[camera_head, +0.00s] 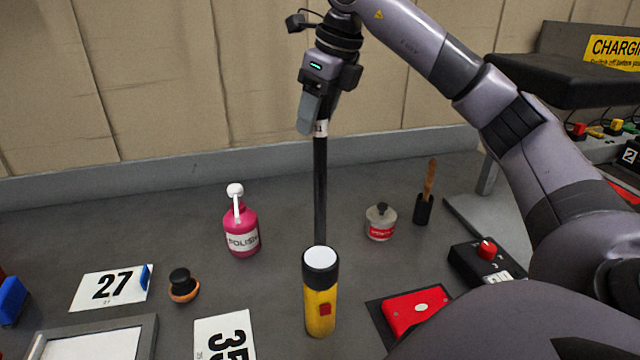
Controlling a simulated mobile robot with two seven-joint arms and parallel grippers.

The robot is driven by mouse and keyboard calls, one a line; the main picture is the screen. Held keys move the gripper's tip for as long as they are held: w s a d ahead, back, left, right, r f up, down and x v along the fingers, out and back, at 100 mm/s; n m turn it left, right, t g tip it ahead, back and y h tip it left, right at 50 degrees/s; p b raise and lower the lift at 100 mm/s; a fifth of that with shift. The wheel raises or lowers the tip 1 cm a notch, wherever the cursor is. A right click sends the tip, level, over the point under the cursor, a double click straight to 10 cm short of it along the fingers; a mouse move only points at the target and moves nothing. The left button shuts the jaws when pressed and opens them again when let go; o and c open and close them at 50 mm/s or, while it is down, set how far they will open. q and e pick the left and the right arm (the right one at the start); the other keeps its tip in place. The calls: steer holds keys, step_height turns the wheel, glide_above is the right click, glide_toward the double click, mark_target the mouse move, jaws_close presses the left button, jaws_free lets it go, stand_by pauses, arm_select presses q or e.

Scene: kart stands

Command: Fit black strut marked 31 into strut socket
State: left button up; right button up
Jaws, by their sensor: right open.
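The black strut (320,190) stands upright near the middle of the head view, a thin rod with a white label near its top; the label is partly covered and hard to read. Its lower end is hidden behind the yellow torch, and I cannot make out the strut socket. My right gripper (316,118) points down at the strut's top. Its jaws are open, with the strut's upper end at or between the fingers. Whether they touch it I cannot tell. My left gripper is not in view.
The yellow torch (320,305) stands in front of the strut. A pink polish bottle (241,228) is to the left, a small jar (380,222) and a brush in a black holder (424,208) to the right. A red-knobbed box (485,262) sits under my right arm. A wall closes the back.

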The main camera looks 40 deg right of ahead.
jaws_close()
steer(key=shift+r, duration=0.1)
